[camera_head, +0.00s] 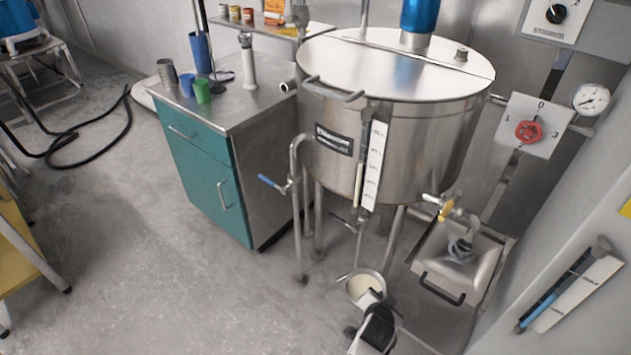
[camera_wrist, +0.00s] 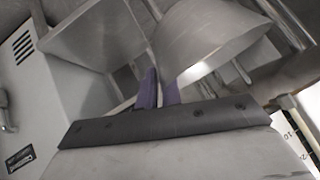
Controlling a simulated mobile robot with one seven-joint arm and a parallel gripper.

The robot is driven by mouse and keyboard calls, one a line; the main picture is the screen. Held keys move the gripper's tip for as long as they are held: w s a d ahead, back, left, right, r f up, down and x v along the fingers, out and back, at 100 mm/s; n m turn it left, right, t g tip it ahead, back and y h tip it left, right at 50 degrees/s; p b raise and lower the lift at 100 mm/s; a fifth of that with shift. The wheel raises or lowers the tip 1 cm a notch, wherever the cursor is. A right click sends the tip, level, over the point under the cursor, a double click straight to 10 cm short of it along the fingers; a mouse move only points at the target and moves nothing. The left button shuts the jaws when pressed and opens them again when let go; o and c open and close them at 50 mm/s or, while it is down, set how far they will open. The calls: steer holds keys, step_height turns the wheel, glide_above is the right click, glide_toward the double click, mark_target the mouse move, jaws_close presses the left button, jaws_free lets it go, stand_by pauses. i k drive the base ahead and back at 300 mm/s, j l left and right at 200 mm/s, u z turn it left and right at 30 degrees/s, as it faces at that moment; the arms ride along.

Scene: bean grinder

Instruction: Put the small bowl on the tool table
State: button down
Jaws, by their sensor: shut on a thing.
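The small bowl (camera_head: 353,293) is round and grey with a pale, cream-coloured inside. It is low in front of the big kettle in the head view. My gripper (camera_head: 369,298) is shut on the near side of its rim. In the wrist view the purple fingers of my gripper (camera_wrist: 160,90) are close together beside a grey metal curved shape (camera_wrist: 205,40), which looks like the bowl. My gripper hides part of the bowl. A teal cabinet (camera_head: 222,135) with cups and tools on its steel top, likely the tool table, stands left of the kettle.
The steel kettle (camera_head: 400,130) on legs stands beyond the bowl, with a blue-handled valve (camera_head: 272,182) at its left. A tap (camera_head: 440,205) and a steel tray (camera_head: 470,265) are to the right. Floor at left is open.

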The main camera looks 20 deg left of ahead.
mark_target(230, 108)
steer(key=i+j+u, duration=0.15)
steer(key=u, duration=0.7)
steer(key=i+j+u, duration=0.15)
steer(key=i+u, duration=0.55)
steer(key=i+j, duration=0.05)
